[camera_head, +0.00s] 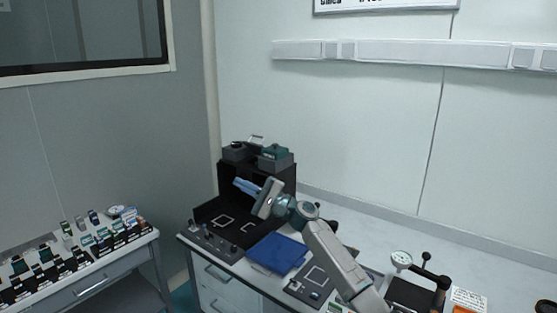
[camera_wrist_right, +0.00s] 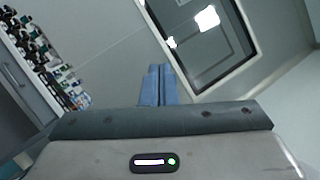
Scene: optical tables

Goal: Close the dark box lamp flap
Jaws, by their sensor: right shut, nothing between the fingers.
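The dark box (camera_head: 228,181) is black and stands on the bench with its front side open. Two lamp-like units sit on its top, a grey one (camera_head: 235,153) at left and a teal-topped one (camera_head: 272,153) at right. A small pale plate (camera_head: 256,139) shows tilted up behind them; I cannot tell if it is the lamp flap. My right gripper (camera_head: 238,182) is in front of the box's opening, its blue fingers pointing left. In the wrist view the fingers (camera_wrist_right: 158,68) are shut together and empty. My left gripper is not in view.
A blue panel (camera_head: 276,253) lies on the bench front. A black plate with knobs (camera_head: 215,243) lies in front of the box. A side table (camera_head: 120,252) at left holds several small optics. A dial gauge (camera_head: 401,260) stands at right.

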